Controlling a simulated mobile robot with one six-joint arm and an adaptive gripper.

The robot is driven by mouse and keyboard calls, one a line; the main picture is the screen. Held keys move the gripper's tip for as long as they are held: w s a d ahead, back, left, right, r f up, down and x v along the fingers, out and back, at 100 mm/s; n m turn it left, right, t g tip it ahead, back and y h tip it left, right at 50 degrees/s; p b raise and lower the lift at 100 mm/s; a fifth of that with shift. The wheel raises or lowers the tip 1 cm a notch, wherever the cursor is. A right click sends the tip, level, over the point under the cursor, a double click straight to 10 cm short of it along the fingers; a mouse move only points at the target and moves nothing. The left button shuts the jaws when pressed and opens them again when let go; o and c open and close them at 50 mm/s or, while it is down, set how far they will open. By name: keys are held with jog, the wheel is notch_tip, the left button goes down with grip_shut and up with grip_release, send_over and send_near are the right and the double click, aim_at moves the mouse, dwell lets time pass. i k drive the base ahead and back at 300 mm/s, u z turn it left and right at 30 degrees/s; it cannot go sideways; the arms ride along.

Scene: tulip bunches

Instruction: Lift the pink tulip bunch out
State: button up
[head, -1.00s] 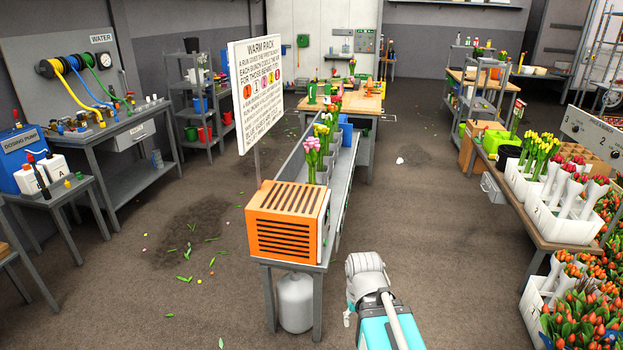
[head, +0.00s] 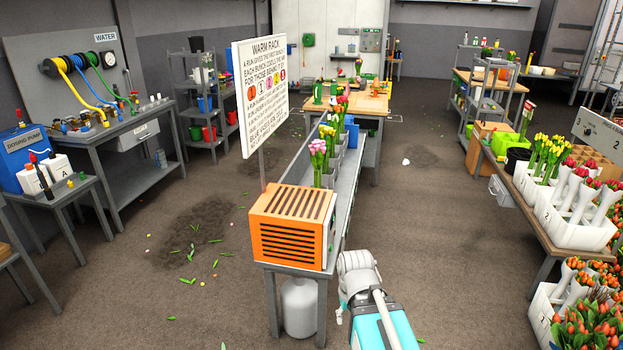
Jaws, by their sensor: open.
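The pink tulip bunch (head: 318,149) stands upright at the near end of a row on the long narrow grey rack, just behind the orange slatted heater. Its stems go down into a grey container (head: 323,179). A yellow bunch (head: 328,135) stands close behind it, and a red bunch (head: 342,104) farther back; they partly overlap in the head view. My arm shows at the bottom centre, to the right of the heater and well short of the pink bunch. I cannot make out my gripper's fingers in this view.
The orange heater (head: 292,229) sits on the rack's near end, with a gas bottle (head: 299,306) below. The warm rack sign (head: 260,97) stands along the rack's left side. A bench with white tulip crates (head: 577,222) is at right.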

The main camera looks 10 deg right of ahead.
aim_at(318, 147)
jog(key=i, duration=0.85)
jog(key=z, duration=0.05)
